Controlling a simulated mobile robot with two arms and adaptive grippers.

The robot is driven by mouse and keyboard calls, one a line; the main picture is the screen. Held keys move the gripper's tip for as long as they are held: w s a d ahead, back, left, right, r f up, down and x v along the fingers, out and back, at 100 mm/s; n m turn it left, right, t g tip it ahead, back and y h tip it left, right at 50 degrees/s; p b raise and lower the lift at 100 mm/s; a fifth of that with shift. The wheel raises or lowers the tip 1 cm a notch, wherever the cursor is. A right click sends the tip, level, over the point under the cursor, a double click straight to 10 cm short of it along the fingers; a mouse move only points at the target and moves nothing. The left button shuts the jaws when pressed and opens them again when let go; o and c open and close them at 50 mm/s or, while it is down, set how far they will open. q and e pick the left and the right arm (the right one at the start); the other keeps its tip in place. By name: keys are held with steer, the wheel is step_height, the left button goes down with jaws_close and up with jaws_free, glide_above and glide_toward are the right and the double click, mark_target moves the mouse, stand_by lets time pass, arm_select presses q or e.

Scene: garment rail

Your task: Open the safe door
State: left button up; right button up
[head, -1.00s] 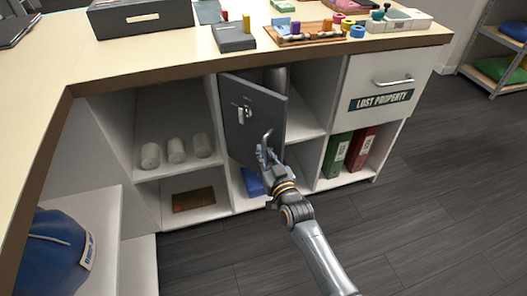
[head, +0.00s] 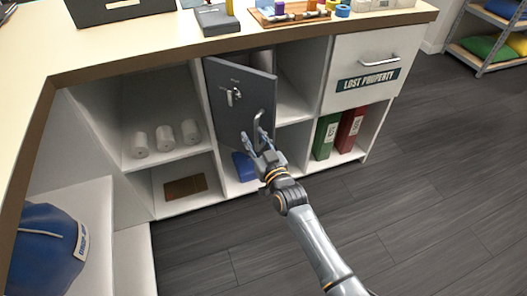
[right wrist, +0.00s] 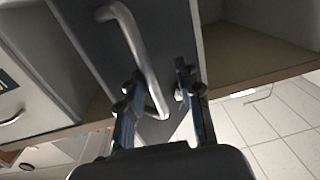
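The safe door (head: 238,105) is a dark grey panel in the middle of the counter's shelving, standing ajar with its right edge out from the cubby. It has a small silver key or knob (head: 233,96) at upper left and a curved metal handle (head: 257,122) near its right edge. My right gripper (head: 257,141) is at the handle's lower end. In the right wrist view its two fingers (right wrist: 160,100) are apart, with the lower end of the handle (right wrist: 137,50) between them; a gap seems to remain. My left gripper is out of view.
A drawer marked LOST PROPERTY (head: 367,72) is right of the door, above green (head: 326,136) and red (head: 350,129) binders. White rolls (head: 165,138) stand on the left shelf. The counter (head: 140,45) overhangs; floor in front is clear.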

steer(key=v, duration=1.1)
steer(key=shift+d, duration=0.1)
